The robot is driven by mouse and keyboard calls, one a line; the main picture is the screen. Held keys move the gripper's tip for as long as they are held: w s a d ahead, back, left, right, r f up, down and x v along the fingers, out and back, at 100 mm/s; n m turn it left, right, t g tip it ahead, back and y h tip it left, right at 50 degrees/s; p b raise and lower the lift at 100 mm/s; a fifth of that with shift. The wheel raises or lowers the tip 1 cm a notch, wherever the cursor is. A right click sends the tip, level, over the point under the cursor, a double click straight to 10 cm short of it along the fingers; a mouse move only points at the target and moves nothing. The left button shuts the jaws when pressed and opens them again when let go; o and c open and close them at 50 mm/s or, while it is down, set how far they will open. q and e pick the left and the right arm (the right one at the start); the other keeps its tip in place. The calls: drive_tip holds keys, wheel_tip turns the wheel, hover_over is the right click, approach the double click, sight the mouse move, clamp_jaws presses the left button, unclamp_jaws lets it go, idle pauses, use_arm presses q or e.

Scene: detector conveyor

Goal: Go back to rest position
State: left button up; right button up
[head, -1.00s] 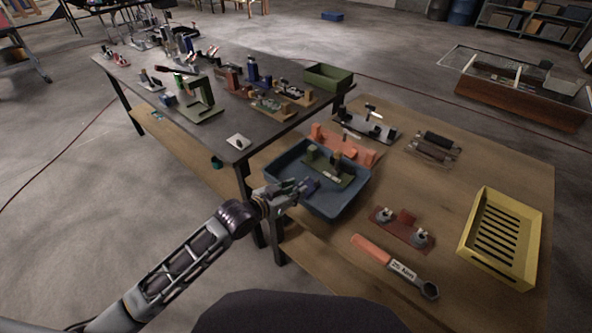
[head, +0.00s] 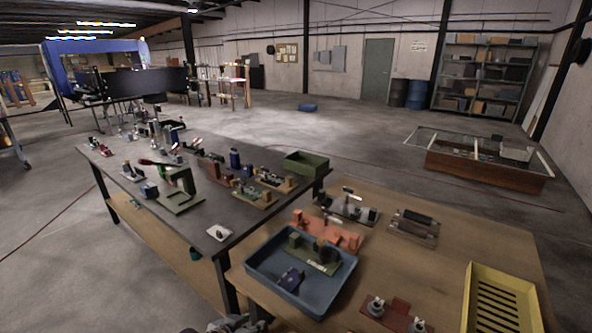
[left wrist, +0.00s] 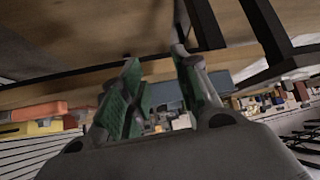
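My left gripper (left wrist: 160,85) shows in the left wrist view with its two green-padded fingers apart and nothing between them. In the head view only a small dark part of my left arm shows at the bottom edge, below the wooden table. The blue tray (head: 255,277) sits on the wooden table (head: 400,262). A green fixture (head: 322,262) and a small dark blue part (head: 291,279) lie in the tray. The gripper is apart from the tray. My right gripper is in neither view.
A dark table (head: 150,215) with several fixtures stands at the left. A yellow slotted crate (head: 505,300), an orange fixture (head: 325,234) and a red fixture (head: 395,315) are on the wooden table. A glass-topped case (head: 480,170) stands at the back right. Open floor lies beyond.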

use_arm(q)
drive_tip(key=s+a+f+n+g+y, duration=0.3)
drive_tip(key=s+a+g, duration=0.2)
drive_tip(key=s+a, duration=0.7)
drive_tip(key=s+f, duration=0.3)
drive_tip(key=f, duration=3)
drive_tip(key=s+a+f+g, duration=0.1)
drive_tip(key=s+a+f, duration=0.2)
drive_tip(key=s+f, duration=0.7)
drive_tip(key=s+a+f+m+y, duration=0.1)
drive_tip(key=s+a+f, duration=0.3)
drive_tip(key=s+f, duration=0.6)
drive_tip(key=shift+s+a+g, duration=0.15)
drive_tip(key=shift+s+g, duration=0.25)
drive_tip(key=shift+s, duration=0.25)
drive_tip(key=shift+r, duration=0.1)
